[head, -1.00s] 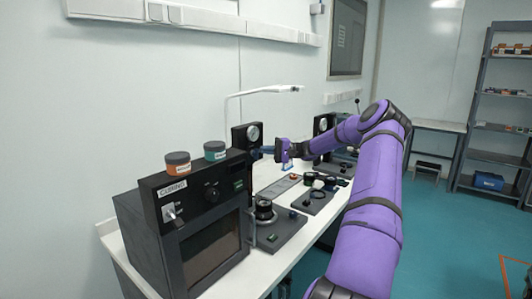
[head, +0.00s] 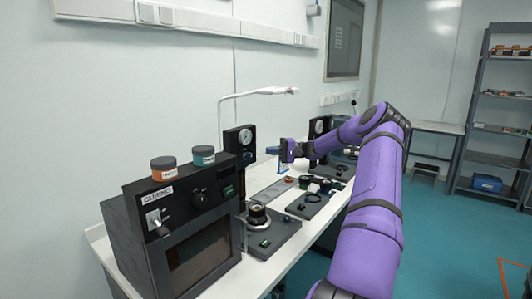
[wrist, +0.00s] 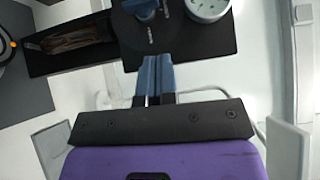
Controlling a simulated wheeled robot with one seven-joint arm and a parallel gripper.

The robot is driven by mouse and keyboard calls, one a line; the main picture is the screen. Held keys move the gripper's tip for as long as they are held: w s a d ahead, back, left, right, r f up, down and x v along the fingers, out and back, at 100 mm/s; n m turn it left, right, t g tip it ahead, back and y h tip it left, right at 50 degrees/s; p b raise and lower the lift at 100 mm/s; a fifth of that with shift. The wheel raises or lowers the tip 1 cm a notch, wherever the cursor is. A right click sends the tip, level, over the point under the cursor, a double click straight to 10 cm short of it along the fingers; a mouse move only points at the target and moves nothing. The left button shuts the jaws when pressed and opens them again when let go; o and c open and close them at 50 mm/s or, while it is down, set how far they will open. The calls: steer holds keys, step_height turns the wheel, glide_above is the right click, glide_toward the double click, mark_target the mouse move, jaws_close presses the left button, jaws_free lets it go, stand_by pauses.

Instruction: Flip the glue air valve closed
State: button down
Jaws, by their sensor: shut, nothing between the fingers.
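The glue air panel is a dark upright block (head: 231,146) with a round white gauge (head: 245,136), at the back of the bench in the head view. In the wrist view the black panel (wrist: 190,42) fills the top, with the gauge (wrist: 207,6) at its edge. A blue valve handle (wrist: 142,8) is partly cut off by the top edge; small white labels beside it are too blurred to read. My gripper (head: 272,150) is in front of the panel, to its right. Its blue fingers (wrist: 156,62) are shut together and empty, below the handle in the wrist view and apart from it.
A black curing oven (head: 200,225) with two jars on top stands at the near left. A white lamp arm (head: 255,93) rises behind the panel. Black fixtures (head: 270,236) sit on the white bench. A dark tray (wrist: 75,38) lies beside the panel.

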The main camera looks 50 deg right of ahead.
steer(key=v, duration=0.7)
steer(key=shift+f, duration=0.1)
steer(key=shift+d, duration=0.1)
stand_by(0.4)
